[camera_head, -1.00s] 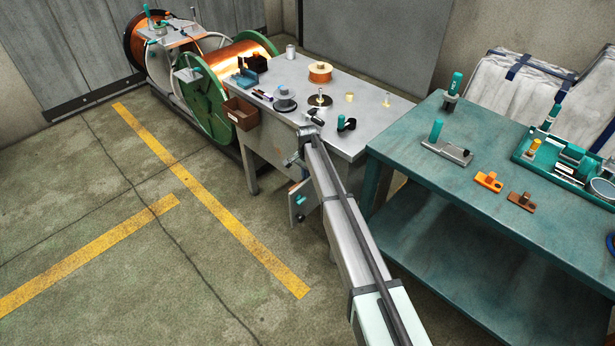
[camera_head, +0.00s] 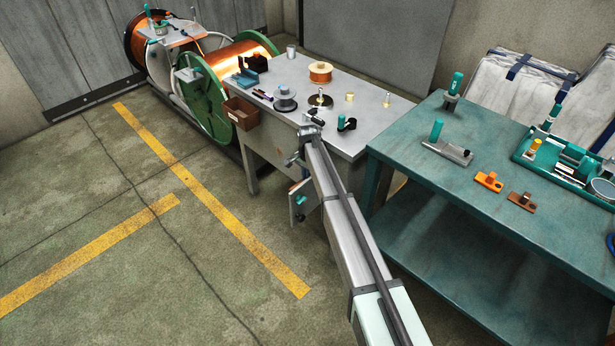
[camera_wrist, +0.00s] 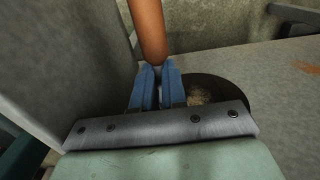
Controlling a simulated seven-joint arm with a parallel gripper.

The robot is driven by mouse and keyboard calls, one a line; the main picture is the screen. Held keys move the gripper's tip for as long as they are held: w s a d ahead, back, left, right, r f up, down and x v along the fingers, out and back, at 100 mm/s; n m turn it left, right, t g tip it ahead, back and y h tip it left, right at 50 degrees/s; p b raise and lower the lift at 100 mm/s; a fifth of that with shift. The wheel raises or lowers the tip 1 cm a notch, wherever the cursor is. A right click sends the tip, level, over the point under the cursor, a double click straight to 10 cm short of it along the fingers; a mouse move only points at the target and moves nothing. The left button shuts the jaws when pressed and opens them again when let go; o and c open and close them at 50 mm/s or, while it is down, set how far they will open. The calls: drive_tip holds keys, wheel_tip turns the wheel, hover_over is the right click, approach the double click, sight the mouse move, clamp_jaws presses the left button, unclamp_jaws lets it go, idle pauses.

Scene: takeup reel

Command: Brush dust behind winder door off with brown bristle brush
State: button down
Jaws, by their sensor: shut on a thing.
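My gripper (camera_wrist: 157,86) has blue fingers shut on a brown cylindrical handle (camera_wrist: 151,30), which appears to be the brush's. Its bristles cannot be made out. Beside the right finger, a pale speckled patch (camera_wrist: 200,95), possibly dust, shows in a dark round area (camera_wrist: 232,94), partly hidden by my gripper. In the head view, the winder door (camera_head: 303,200) hangs open low at the front of the grey bench, with a teal handle on it. My arm's end is beside the bench front above the door; the fingers are too small to make out there.
The grey bench top (camera_head: 365,105) carries spools and small parts. A brown bin (camera_head: 241,112) hangs at its left end, by a green-flanged copper reel (camera_head: 205,105). A teal table (camera_head: 400,150) with tools stands close on the right. The floor at left is clear.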

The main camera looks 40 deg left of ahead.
drive_tip(key=shift+a, duration=0.1)
drive_tip(key=a, duration=0.7)
drive_tip(key=shift+s+a, duration=0.2)
drive_tip(key=shift+s, duration=0.05)
idle(0.6)
drive_tip(key=shift+s, duration=2.5)
drive_tip(key=d, duration=0.2)
drive_tip(key=w+d, duration=0.1)
drive_tip(key=d, duration=0.2)
drive_tip(key=w+d, duration=0.1)
drive_tip(key=d, duration=0.2)
drive_tip(key=shift+w+a, duration=0.25)
drive_tip(key=shift+w, duration=0.45)
